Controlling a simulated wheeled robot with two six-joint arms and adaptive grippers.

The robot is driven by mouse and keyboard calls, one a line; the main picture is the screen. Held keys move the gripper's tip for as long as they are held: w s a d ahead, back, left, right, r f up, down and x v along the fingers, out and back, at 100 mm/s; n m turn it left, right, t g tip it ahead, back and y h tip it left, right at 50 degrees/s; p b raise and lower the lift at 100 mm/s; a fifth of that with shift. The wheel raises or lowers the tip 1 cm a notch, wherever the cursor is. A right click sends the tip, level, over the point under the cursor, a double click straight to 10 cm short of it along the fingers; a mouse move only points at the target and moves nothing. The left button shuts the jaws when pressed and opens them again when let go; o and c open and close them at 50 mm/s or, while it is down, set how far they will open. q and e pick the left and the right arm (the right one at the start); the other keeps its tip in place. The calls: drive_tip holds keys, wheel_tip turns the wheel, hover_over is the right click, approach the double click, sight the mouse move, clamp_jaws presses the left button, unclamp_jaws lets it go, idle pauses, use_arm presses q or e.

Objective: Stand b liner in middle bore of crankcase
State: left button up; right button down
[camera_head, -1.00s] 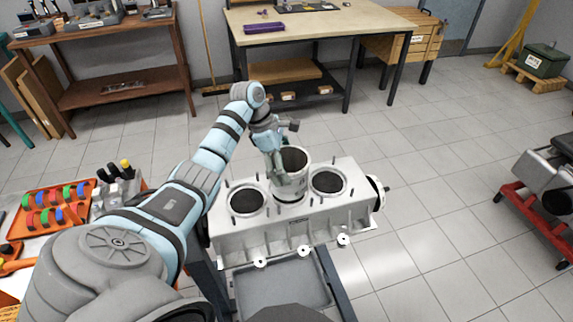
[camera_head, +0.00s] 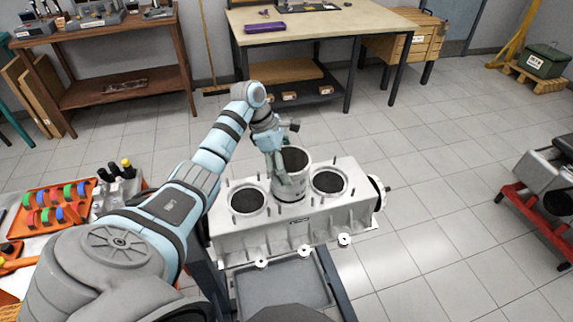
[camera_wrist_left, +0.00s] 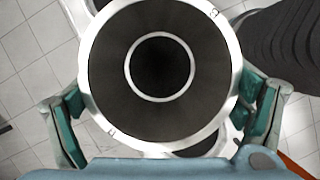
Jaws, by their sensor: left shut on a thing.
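The b liner (camera_head: 294,188) is a light metal cylinder with a dark inside, upright over the middle bore of the pale grey crankcase (camera_head: 260,240). Its lower end meets the crankcase's top; how far it sits in the bore cannot be told. My left gripper (camera_head: 281,176) is shut on the liner's wall from outside. In the left wrist view I look down into the liner (camera_wrist_left: 105,60), with a finger of the left gripper (camera_wrist_left: 163,118) on either side and a smaller light ring inside. The middle bore's rim is hidden. My right gripper is not in view.
Two open bores, left (camera_head: 248,200) and right (camera_head: 328,182), flank the liner, with studs around them. A grey tray (camera_head: 280,285) lies in front of the crankcase. An orange tray (camera_head: 52,222) of coloured parts stands at left.

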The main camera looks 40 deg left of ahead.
use_arm(q)
drive_tip(key=shift+f+b, duration=0.9)
drive_tip(key=shift+f, duration=0.15)
idle(0.4)
drive_tip(key=o, duration=1.2)
drive_tip(key=shift+r, duration=0.15)
drive_tip(key=shift+r+p, duration=1.05)
drive_tip(key=shift+r, duration=0.35)
drive_tip(key=v, duration=0.7)
drive_tip(key=shift+r, duration=0.25)
